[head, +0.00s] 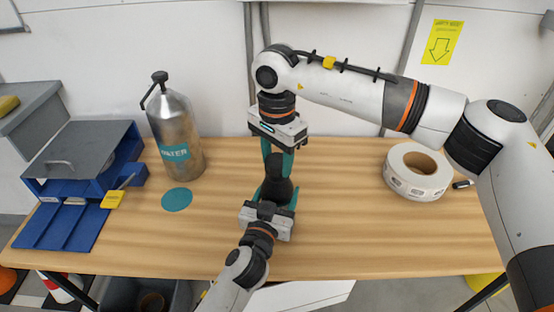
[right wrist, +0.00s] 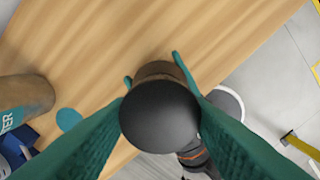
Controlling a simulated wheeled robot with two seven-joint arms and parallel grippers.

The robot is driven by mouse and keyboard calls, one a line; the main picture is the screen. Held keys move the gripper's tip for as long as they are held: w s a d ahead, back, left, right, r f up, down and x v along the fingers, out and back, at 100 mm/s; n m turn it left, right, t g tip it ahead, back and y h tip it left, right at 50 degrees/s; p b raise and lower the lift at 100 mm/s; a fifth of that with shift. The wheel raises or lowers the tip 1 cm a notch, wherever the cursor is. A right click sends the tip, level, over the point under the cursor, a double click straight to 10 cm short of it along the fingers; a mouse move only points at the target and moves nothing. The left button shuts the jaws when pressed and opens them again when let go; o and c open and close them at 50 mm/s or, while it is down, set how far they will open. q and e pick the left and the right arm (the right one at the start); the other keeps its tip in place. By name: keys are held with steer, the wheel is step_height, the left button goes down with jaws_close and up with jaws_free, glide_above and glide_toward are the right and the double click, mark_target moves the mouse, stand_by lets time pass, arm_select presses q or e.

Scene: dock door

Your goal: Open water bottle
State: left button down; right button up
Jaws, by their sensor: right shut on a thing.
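A steel bottle (head: 178,125) with a teal WATER label and a black cap with a handle stands upright at the left of the table. No gripper is at it. A smaller dark bottle (head: 271,192) with a black cap (head: 277,167) is between my two grippers. My right gripper (head: 278,158) points down from above, shut on the black cap; the cap (right wrist: 160,112) fills the space between its teal fingers in the right wrist view. My left gripper (head: 277,195) comes from the front, its teal fingers against both sides of the dark bottle's body, partly hidden by its own wrist.
A teal disc (head: 176,199) lies in front of the steel bottle. A blue organiser (head: 55,228) with a grey lid and a yellow tag (head: 112,199) is at the far left. A white roll (head: 417,172) lies at the right. The table's right front is clear.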

mark_target(277, 160)
steer(key=shift+r, duration=0.6)
steer(key=shift+r, duration=2)
arm_select(q)
steer(key=shift+c, duration=1.1)
jaws_free()
